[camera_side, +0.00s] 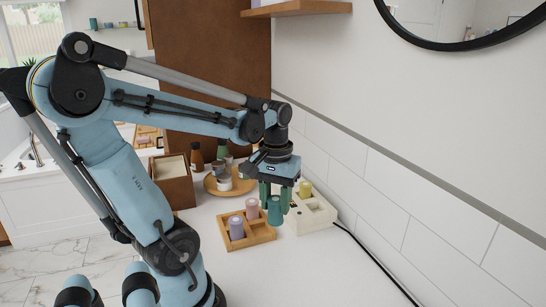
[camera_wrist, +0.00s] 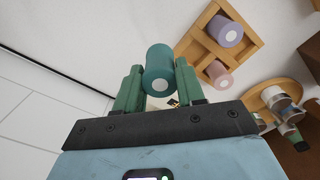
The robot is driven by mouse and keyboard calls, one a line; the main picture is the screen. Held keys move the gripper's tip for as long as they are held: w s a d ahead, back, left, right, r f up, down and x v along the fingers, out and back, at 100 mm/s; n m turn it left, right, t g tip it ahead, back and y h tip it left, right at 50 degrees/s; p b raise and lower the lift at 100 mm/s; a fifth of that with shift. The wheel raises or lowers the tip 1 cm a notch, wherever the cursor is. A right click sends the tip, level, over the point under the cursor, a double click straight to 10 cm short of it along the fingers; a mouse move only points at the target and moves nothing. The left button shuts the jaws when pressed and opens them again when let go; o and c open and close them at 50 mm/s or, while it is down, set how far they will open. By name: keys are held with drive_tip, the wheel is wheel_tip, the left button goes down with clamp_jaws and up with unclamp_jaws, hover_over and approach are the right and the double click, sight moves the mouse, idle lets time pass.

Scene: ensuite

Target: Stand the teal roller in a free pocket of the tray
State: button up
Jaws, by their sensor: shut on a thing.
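The teal roller (camera_side: 274,213) is held upright between the green fingers of my gripper (camera_side: 275,198), over the right side of the wooden tray in the side view. In the wrist view my gripper (camera_wrist: 159,76) is shut on the teal roller (camera_wrist: 158,62), which looks apart from the tray (camera_wrist: 247,52). The wooden tray (camera_side: 264,238) lies on the counter. A lavender roller (camera_side: 236,229) and a pink roller (camera_side: 252,208) stand in its pockets. A front-right pocket looks empty; the teal roller and fingers partly hide the tray's right side.
A white block (camera_side: 318,222) with a yellow roller (camera_side: 305,189) stands close on the right; a black cord (camera_side: 372,258) runs along the wall. Behind are a round wooden plate (camera_side: 212,187) with small containers and a brown box (camera_side: 174,184). The counter in front is clear.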

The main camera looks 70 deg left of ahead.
drive_tip(key=shift+s+a+f, duration=0.25)
drive_tip(key=shift+a+f, duration=0.95)
drive_tip(key=shift+f, duration=0.2)
drive_tip(key=shift+s+a+f, duration=0.2)
drive_tip(key=shift+a+f, duration=1)
drive_tip(key=shift+f, duration=0.2)
drive_tip(key=shift+s+a+f, duration=0.25)
drive_tip(key=shift+a+f, duration=0.95)
drive_tip(key=shift+f, duration=0.2)
drive_tip(key=shift+f, duration=0.15)
drive_tip(key=o, duration=1)
drive_tip(key=shift+o, duration=0.2)
